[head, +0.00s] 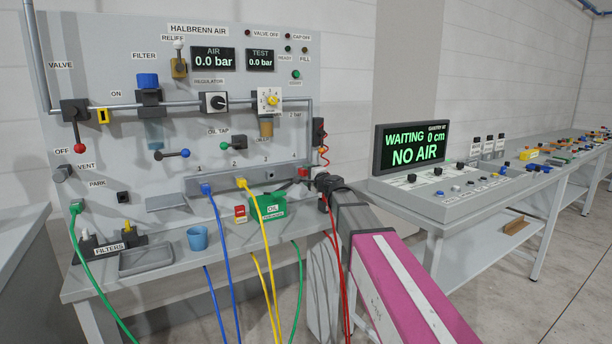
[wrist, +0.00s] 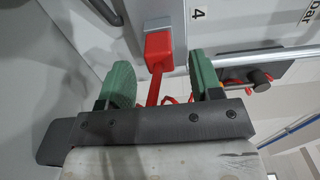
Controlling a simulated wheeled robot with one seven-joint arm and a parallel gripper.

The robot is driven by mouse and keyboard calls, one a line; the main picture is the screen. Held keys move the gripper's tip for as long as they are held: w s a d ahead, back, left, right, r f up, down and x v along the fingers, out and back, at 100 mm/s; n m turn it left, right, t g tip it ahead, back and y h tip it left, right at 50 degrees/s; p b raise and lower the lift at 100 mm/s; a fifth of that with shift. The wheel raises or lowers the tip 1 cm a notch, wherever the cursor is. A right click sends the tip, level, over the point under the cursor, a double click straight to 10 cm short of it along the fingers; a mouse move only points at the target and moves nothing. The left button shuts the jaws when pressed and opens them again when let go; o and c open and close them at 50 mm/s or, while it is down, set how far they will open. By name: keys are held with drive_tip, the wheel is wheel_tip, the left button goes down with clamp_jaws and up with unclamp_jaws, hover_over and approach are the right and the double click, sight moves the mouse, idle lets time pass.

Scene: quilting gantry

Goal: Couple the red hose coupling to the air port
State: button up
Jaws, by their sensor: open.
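The red hose coupling (wrist: 158,46) is in the wrist view, at the panel beside the label 4, with its red hose (wrist: 155,86) running back towards me. It also shows in the head view as a small red block (head: 302,172) at the right end of the port rail (head: 222,184). It appears to be at the fourth air port, which it hides; I cannot tell whether it is fully seated. My gripper (wrist: 162,70) is open, its green fingers apart on either side of the hose, just short of the coupling's body. In the head view my gripper (head: 320,177) is small and dark beside the rail.
Blue (head: 207,188) and yellow (head: 241,183) couplings sit at the rail to the left. A green oil bin (head: 268,207), a red box (head: 240,214) and a blue cup (head: 197,238) stand on the bench below. A control desk (head: 440,200) stands to the right.

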drive_tip(key=v, duration=0.9)
